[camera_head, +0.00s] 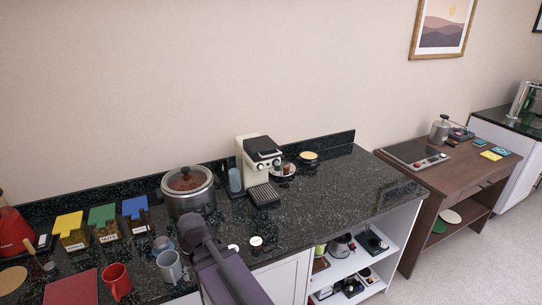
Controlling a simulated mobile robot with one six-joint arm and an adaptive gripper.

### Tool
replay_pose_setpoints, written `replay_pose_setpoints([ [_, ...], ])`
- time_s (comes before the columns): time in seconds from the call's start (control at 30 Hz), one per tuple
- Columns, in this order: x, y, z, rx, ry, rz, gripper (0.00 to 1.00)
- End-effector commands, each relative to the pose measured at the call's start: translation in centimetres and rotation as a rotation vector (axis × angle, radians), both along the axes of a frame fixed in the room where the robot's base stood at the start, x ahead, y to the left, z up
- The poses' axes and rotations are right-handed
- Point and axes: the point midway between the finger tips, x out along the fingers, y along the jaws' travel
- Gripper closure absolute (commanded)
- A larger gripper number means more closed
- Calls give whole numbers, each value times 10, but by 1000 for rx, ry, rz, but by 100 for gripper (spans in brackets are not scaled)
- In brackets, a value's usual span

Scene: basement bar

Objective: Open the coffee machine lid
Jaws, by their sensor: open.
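The coffee machine (245,168) stands on the black speckled counter against the wall, near the middle of the view. It is cream-white with a black top part (263,146), which appears to lie flat and closed. Dials show on its front, and a dark drip tray (263,195) sits at its foot. Dark parts of my arm rise from the bottom edge in front of the counter, apart from the machine. I cannot make out my gripper or its fingers in this view.
A steel pot (188,203) stands left of the machine. A bluish cup (235,180) is beside it; plates with food (284,169) are to its right. Mugs (117,282) and colored-lid boxes (104,215) crowd the left. The counter's right part (350,185) is clear.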

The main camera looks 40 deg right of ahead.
Motion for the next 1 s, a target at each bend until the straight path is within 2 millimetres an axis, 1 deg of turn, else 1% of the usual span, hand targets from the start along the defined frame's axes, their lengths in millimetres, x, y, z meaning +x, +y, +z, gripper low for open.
replay_pose_setpoints([
  [0.03,7,-8,3,27,-12,-29,49],
  [0.17,23,-26,10,112,-51,-109,49],
  [0.37,45,-60,23,241,-118,-237,49],
  [0.57,65,-101,40,367,-196,-371,49],
  [0.87,87,-173,71,547,-328,-572,49],
  [1.0,93,-212,87,629,-397,-666,49],
])
